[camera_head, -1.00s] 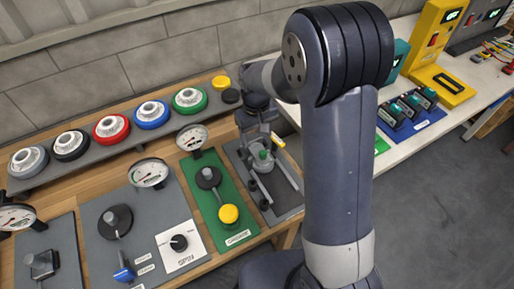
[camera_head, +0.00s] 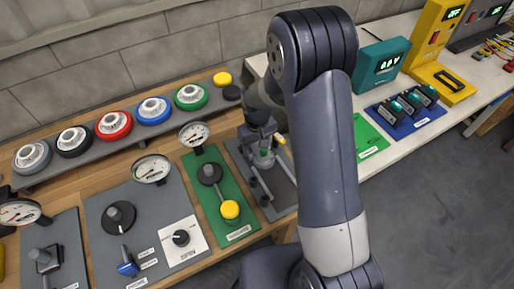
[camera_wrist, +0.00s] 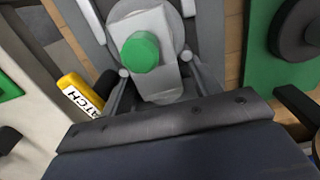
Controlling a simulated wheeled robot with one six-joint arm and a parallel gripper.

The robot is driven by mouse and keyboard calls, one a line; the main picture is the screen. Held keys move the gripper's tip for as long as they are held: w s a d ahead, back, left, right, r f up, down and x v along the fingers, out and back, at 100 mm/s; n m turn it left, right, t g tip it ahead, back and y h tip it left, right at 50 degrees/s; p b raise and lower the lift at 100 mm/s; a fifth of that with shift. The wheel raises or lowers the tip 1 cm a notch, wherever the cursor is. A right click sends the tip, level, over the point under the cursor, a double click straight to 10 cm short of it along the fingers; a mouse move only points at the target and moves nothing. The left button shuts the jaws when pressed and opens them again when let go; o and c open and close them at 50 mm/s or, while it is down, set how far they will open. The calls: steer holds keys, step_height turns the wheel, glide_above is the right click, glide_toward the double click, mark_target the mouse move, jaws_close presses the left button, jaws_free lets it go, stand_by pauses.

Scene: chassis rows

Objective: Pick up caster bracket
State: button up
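A light grey metal piece with a green hexagonal top (camera_wrist: 141,52), which looks like the caster bracket, sits in a grey fixture in the wrist view. My gripper (camera_head: 262,147) is low over this fixture, pointing down. In the wrist view, its dark body fills the bottom, and narrow grey parts lie on both sides of the piece. I cannot tell whether they are fingers touching it. A yellow handle marked "ATCH" (camera_wrist: 84,96) is beside it.
A green panel with a yellow knob (camera_head: 229,209) stands close left of the fixture. Gauges and dials line the wooden bench further left. A white table to the right holds a teal meter (camera_head: 383,64) and a blue tray (camera_head: 425,122).

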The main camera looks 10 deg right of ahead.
steer(key=c, duration=1.1)
steer(key=shift+r, duration=0.1)
step_height(320, 180, up, 18)
steer(key=shift+b, duration=0.45)
step_height(320, 180, up, 4)
steer(key=r+p, duration=0.1)
steer(key=p, duration=0.3)
glide_above(257, 144)
steer(key=shift+f, duration=0.3)
steer(key=shift+s, duration=0.1)
stand_by(0.4)
